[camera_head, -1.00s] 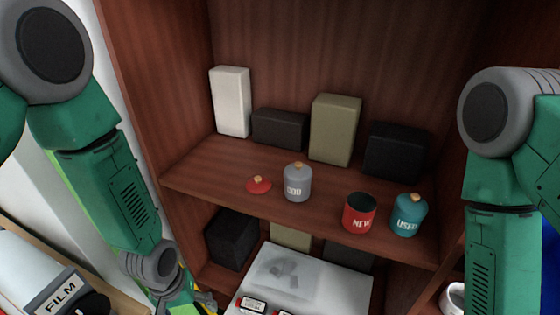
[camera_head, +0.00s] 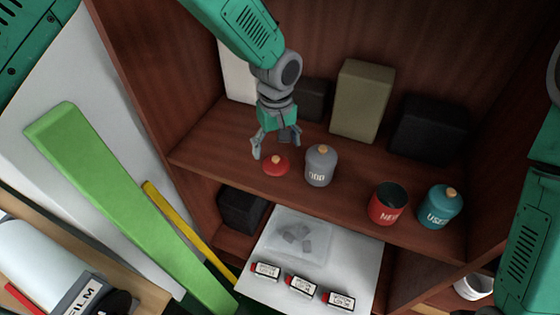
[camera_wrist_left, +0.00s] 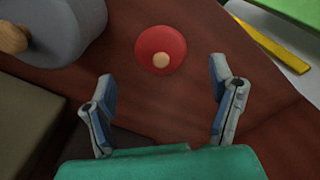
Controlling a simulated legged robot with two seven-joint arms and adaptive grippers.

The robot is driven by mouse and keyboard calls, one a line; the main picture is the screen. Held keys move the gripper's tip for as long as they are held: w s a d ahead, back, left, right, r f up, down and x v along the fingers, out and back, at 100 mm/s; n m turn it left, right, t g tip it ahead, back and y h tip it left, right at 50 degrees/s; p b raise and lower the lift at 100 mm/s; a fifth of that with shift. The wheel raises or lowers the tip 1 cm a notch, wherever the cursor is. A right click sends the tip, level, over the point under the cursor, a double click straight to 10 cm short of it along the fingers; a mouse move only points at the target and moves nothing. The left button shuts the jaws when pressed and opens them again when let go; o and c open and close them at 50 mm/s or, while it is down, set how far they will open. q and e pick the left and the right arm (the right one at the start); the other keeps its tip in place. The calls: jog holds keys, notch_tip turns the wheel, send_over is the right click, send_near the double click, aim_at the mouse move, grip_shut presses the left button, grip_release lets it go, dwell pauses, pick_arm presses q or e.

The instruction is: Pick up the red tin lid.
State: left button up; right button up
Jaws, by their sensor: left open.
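The red tin lid (camera_head: 276,166) lies on the wooden shelf with its tan knob up, left of the grey tin (camera_head: 320,166). It also shows in the left wrist view (camera_wrist_left: 160,50), ahead of the fingertips and between their lines. My left gripper (camera_head: 274,150) is open and empty, just behind and above the lid, pointing down. In the left wrist view its two fingers (camera_wrist_left: 163,88) are spread wide, not touching the lid. The red tin (camera_head: 387,204) stands open-topped to the right on the same shelf. My right gripper is out of view.
A teal tin (camera_head: 440,207) with a tan knob stands right of the red tin. Dark and olive boxes (camera_head: 362,100) line the shelf's back. Below, a white sheet (camera_head: 350,262) holds a clear bag and several small labelled items. The shelf left of the lid is clear.

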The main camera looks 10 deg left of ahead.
aim_at(275, 158)
pick_arm(q)
jog(key=shift+a+f, duration=0.4)
jog(key=shift+f, duration=0.25)
jog(key=f, duration=0.4)
jog(key=shift+w+f+p, duration=0.2)
jog(key=shift+w+p, duration=0.15)
jog(key=shift+p, duration=0.05)
jog(key=shift+d+f, duration=0.3)
jog(key=shift+d+r, duration=0.1)
jog(key=shift+d, duration=0.05)
jog(key=shift+c, duration=0.8)
jog(key=c, duration=0.9)
jog(key=shift+s+a, duration=0.1)
jog(key=shift+a, duration=0.3)
jog(key=shift+c, duration=0.2)
